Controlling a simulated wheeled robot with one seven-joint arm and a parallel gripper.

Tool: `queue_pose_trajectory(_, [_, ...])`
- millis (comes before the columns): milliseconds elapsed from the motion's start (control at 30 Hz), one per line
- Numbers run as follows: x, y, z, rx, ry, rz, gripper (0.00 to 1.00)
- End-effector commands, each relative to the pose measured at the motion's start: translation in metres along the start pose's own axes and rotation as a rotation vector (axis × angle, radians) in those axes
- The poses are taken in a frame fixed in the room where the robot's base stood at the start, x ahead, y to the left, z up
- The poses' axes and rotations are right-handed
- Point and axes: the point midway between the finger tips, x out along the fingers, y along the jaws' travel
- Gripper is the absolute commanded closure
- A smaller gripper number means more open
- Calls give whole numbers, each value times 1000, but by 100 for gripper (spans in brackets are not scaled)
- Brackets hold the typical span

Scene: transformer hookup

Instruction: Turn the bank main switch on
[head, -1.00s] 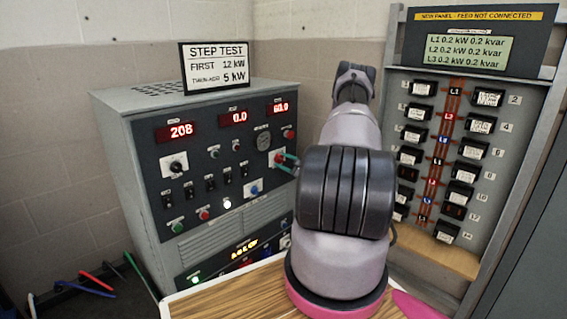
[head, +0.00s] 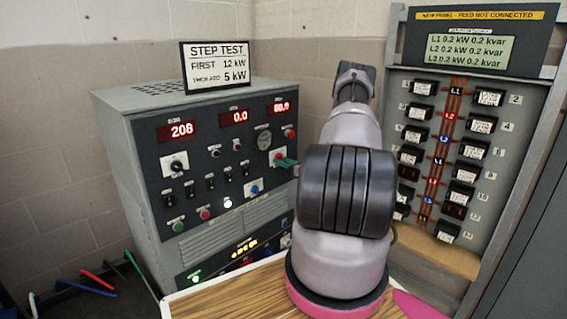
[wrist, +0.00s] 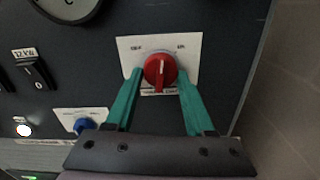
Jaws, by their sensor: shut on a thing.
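The main switch is a red rotary knob (wrist: 160,72) on a white plate (wrist: 125,50) in the wrist view. Its white pointer line looks roughly upright, between small labels at upper left and upper right that are too blurred to read surely. My gripper (wrist: 161,85) has its teal fingers on either side of the knob, shut on it. In the head view my gripper (head: 285,162) reaches the white plate (head: 273,156) on the right side of the grey load bank (head: 118,150). The knob is mostly hidden by the fingers there.
A blue knob (wrist: 84,125) and a black rocker switch (wrist: 38,78) sit left of my gripper. The bank's displays (head: 182,130) are lit. A breaker panel (head: 440,150) stands at the right. A wooden top (head: 225,296) lies in front.

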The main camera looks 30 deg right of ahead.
Motion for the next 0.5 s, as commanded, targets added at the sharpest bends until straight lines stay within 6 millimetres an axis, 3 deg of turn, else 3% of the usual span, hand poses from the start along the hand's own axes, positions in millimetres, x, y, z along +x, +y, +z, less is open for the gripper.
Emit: queue_pose_trajectory(500, [-1, 2, 0, 452, 2, -1, 100])
